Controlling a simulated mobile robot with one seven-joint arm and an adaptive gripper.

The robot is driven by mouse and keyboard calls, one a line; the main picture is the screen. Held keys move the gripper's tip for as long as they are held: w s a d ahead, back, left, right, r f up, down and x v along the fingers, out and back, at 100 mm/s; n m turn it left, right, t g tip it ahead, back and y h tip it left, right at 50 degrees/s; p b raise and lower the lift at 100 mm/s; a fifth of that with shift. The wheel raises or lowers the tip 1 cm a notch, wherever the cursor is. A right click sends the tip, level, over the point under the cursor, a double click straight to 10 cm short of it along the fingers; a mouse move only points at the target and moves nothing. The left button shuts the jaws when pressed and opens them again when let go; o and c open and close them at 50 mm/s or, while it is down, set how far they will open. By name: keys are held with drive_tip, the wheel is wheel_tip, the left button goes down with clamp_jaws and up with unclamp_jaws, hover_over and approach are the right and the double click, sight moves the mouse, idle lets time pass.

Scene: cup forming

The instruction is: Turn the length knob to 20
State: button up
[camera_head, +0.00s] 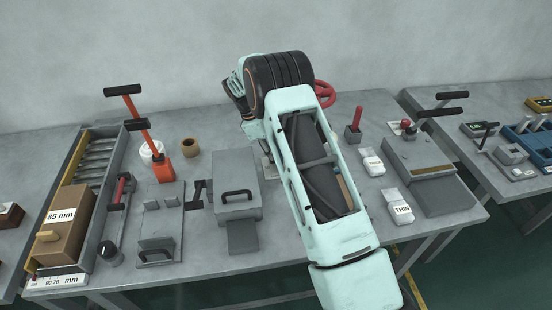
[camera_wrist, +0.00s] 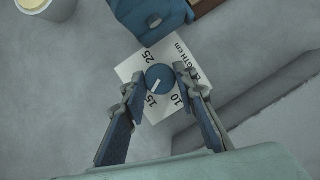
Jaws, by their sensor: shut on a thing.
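The length knob (camera_wrist: 159,79) is a round blue knob with a white pointer line, in the middle of the wrist view. It sits on a white plate (camera_wrist: 138,65) printed "LENGTH cm" with 10, 15 and 25. The pointer points down-left, at about the 15. No 20 mark shows; the left finger covers the plate between 15 and 25. My gripper (camera_wrist: 162,77) has one finger on each side of the knob and is shut on it. In the head view my arm hides the knob and the fingertips.
A blue block (camera_wrist: 148,16) lies just above the plate in the wrist view, with a cream-topped cup (camera_wrist: 45,9) at top left. In the head view, a grey box with a handle (camera_head: 237,190) stands left of my arm, and white labelled pieces (camera_head: 399,207) lie to its right.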

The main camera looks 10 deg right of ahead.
drive_tip(key=m, duration=0.2)
drive_tip(key=m+g+y+b, duration=0.1)
drive_tip(key=m, duration=0.2)
drive_tip(key=shift+w+d+m+g, duration=0.1)
drive_tip(key=shift+w+m+g, duration=0.05)
drive_tip(key=shift+m+g, duration=0.15)
drive_tip(key=m+y, duration=0.1)
drive_tip(key=m, duration=0.1)
drive_tip(key=m+g, duration=0.1)
drive_tip(key=m, duration=0.2)
drive_tip(key=shift+d+y, duration=0.1)
drive_tip(key=shift+y, duration=0.3)
drive_tip(key=shift+b, duration=0.3)
drive_tip(key=o, duration=1.2)
drive_tip(key=shift+c, duration=0.2)
drive_tip(key=shift+r, duration=0.1)
wheel_tip(320, 180, up, 10)
